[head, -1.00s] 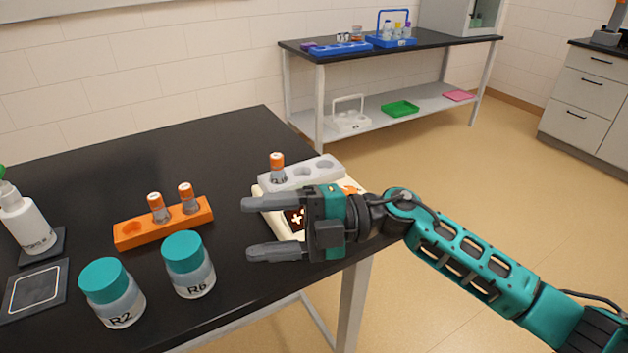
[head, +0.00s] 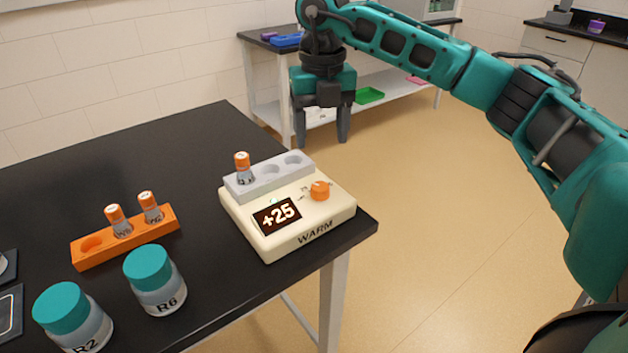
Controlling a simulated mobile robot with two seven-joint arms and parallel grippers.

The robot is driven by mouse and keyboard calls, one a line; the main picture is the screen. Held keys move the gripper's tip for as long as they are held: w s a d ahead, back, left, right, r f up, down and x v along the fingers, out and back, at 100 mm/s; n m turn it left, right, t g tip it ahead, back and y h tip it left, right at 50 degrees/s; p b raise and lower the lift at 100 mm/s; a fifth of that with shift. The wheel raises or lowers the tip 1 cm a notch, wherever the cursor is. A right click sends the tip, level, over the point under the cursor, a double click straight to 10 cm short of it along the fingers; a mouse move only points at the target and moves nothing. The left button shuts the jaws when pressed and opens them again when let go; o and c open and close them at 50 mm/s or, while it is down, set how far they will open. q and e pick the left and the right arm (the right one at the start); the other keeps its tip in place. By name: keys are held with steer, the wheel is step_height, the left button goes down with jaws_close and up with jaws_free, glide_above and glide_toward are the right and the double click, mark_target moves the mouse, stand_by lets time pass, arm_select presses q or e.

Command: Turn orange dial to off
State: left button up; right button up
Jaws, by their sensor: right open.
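The orange dial (head: 319,190) sits on top of a cream warming unit (head: 290,240) at the right end of the black table. The unit's front reads WARM and its display (head: 277,215) shows +25. A grey block (head: 270,174) on the unit holds one orange-capped vial (head: 242,167) in its left hole; the other two holes look empty. My right gripper (head: 322,143) is open and empty, fingers pointing down, above and behind the unit, apart from the dial. My left gripper is not in view.
An orange rack (head: 88,257) with two orange-capped vials stands left on the black table (head: 185,125). Teal-lidded jars R6 (head: 160,290) and R2 (head: 82,325) stand in front. Another bench stands behind. The table between rack and unit is clear.

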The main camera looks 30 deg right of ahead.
mark_target(320, 186)
step_height(320, 186, down, 11)
steer(key=shift+f, duration=0.15)
stand_by(0.4)
steer(key=c, duration=1.1)
steer(key=shift+o, duration=0.2)
steer(key=shift+n, duration=0.3)
steer(key=n, duration=0.3)
steer(key=shift+n+b, duration=0.3)
steer(key=n, duration=0.4)
steer(key=shift+n, duration=0.3)
